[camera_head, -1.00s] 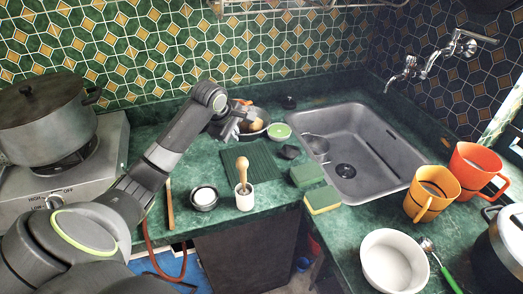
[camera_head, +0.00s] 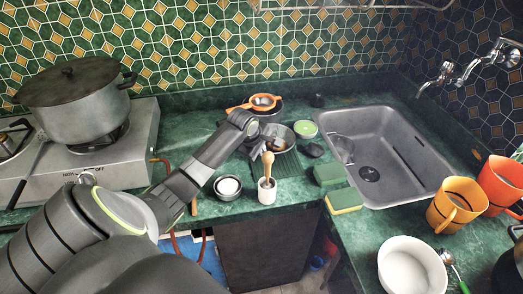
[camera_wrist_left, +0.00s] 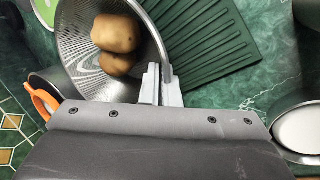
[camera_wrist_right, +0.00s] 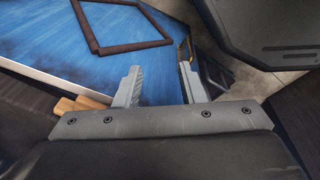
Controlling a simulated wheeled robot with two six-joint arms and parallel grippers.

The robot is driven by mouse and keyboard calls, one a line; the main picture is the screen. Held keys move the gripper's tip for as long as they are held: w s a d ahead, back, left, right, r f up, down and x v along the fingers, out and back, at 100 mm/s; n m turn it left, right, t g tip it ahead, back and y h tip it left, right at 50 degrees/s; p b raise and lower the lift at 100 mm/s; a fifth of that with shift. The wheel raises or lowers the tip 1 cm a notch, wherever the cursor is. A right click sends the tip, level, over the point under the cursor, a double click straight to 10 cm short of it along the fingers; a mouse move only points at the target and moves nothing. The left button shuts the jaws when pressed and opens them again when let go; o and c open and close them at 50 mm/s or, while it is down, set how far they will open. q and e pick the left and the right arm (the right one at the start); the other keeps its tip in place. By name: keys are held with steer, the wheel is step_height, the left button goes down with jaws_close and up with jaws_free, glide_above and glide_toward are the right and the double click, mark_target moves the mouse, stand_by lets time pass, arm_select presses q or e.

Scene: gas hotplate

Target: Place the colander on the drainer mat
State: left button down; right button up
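The colander (camera_head: 284,138) is a shiny metal bowl over the far part of the drainer mat (camera_head: 289,162), a dark green ribbed sheet. My left gripper (camera_wrist_left: 161,84) is shut on the colander's rim. In the left wrist view the colander (camera_wrist_left: 90,75) looks tilted, overlaps one edge of the mat (camera_wrist_left: 215,45) and holds brown potatoes (camera_wrist_left: 115,35). I cannot tell whether the colander touches the mat. My right gripper (camera_wrist_right: 158,85) is open and empty, away from the counter.
A white mortar with pestle (camera_head: 267,189) and a small bowl (camera_head: 228,187) stand before the mat. A green bowl (camera_head: 305,129) and sponges (camera_head: 343,200) are right of it, beside the sink (camera_head: 400,160). A pot (camera_head: 75,98) stands on the hotplate.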

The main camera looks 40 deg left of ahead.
steer(key=shift+s, duration=0.15)
arm_select(q)
steer(key=c, duration=2.1)
jaws_free()
steer(key=shift+f, duration=0.1)
steer(key=o, duration=0.4)
arm_select(e)
steer(key=shift+s, duration=0.35)
arm_select(q)
steer(key=shift+r, duration=0.2)
steer(key=v, duration=1.2)
arm_select(e)
steer(key=shift+w+r, duration=0.1)
arm_select(q)
steer(key=shift+s+f, duration=0.1)
steer(key=shift+f, duration=0.05)
